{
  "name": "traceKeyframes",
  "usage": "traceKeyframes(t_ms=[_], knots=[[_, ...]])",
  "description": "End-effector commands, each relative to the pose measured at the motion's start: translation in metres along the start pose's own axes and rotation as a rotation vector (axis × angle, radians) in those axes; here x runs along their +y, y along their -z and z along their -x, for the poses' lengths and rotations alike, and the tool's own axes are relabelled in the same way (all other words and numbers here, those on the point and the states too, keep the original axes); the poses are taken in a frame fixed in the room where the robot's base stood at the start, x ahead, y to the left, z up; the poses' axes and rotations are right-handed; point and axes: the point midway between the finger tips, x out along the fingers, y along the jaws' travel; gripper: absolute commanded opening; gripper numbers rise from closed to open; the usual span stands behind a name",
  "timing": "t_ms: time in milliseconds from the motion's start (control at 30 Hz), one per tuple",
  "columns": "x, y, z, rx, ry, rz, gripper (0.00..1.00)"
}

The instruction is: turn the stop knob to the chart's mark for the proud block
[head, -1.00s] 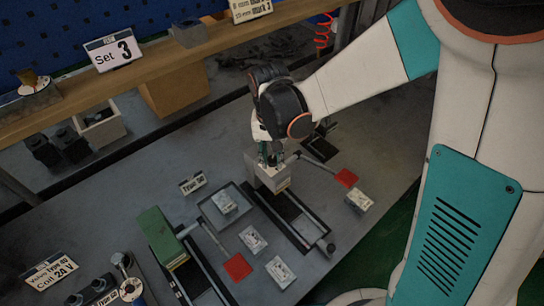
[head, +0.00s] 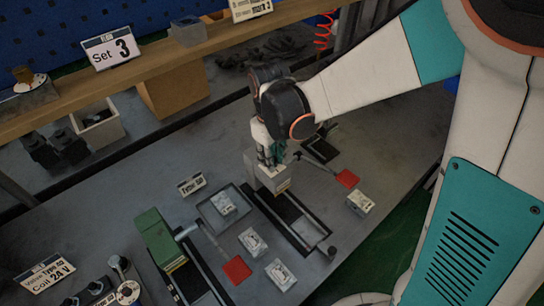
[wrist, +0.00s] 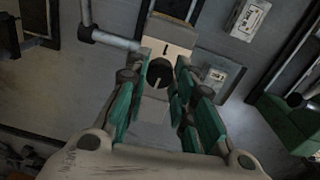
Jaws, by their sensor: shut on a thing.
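The stop knob (wrist: 160,72) is black and round with a pale line on it, on a pale block (wrist: 168,36) with a dark mark beside the knob in the wrist view. In the head view that pale block (head: 272,183) sits at the far end of a dark rail (head: 307,232). My gripper (wrist: 160,85) is shut on the knob, with teal fingers on both sides; in the head view my gripper (head: 269,160) is right above the block. A chart card (head: 250,8) on the shelf shows "mark 3"; its other lines are hard to read. I cannot tell which block is proud.
Small pale valve blocks lie about: one (head: 223,203) in a grey tray (head: 205,218), others (head: 253,242) (head: 281,274) (head: 360,202) on the bench. Two red pads (head: 346,178) (head: 236,269) end levers. A green block (head: 154,238) stands left. A "Set 3" sign (head: 110,48) is on the shelf.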

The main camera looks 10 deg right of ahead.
Motion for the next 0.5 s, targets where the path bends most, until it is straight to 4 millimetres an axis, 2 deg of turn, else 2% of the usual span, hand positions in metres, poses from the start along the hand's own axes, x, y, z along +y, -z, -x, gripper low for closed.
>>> traceKeyframes(t_ms=[500], knots=[[-0.0001, -0.0002, -0.0001, 0.003, 0.001, 0.101, 0.0]])
